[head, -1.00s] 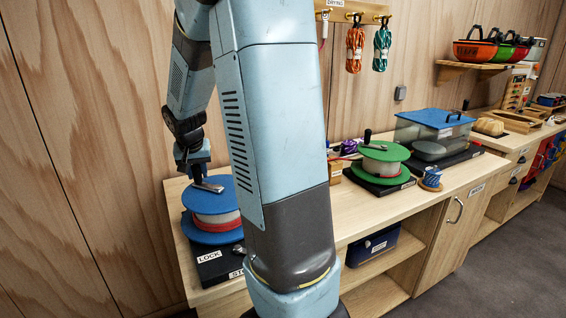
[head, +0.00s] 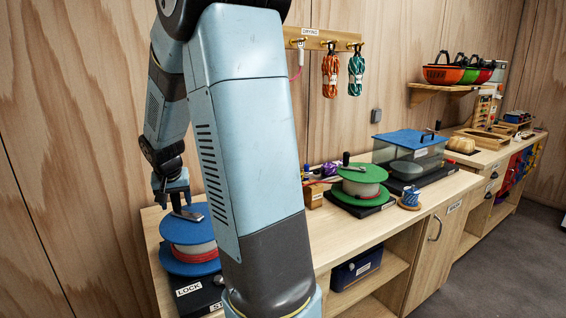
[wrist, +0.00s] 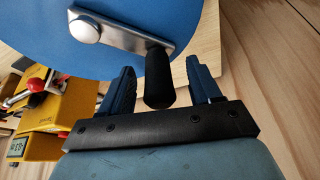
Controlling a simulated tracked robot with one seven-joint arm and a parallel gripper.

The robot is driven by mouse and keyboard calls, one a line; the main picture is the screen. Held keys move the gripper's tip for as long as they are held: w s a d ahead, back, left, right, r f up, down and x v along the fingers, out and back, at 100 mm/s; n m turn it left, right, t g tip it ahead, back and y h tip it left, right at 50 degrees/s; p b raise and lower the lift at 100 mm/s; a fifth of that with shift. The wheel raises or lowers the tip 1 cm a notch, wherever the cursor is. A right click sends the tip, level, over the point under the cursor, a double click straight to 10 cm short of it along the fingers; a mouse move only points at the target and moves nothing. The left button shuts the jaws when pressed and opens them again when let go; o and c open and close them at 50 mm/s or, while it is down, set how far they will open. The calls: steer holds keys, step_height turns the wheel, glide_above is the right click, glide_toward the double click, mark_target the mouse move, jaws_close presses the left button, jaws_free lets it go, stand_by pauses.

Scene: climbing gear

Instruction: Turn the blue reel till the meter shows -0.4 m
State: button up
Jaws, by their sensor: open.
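The blue reel (head: 189,229) lies flat at the left end of the bench, with blue discs and a pale and red winding between them. In the wrist view its blue disc (wrist: 50,30) carries a metal crank arm (wrist: 125,35) with a black grip (wrist: 158,80). My gripper (wrist: 160,66) is open, one finger on each side of the grip, with gaps visible.
A base labelled LOCK (head: 190,290) is under the reel. A green reel (head: 361,180) and a blue-lidded clear box (head: 408,150) stand farther right on the bench. Coiled cords (head: 331,75) hang on the wall. My arm covers part of the bench.

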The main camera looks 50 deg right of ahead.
steer(key=shift+r, duration=0.1)
steer(key=v, duration=1.3)
steer(key=shift+r, duration=0.2)
steer(key=shift+s+a, duration=0.15)
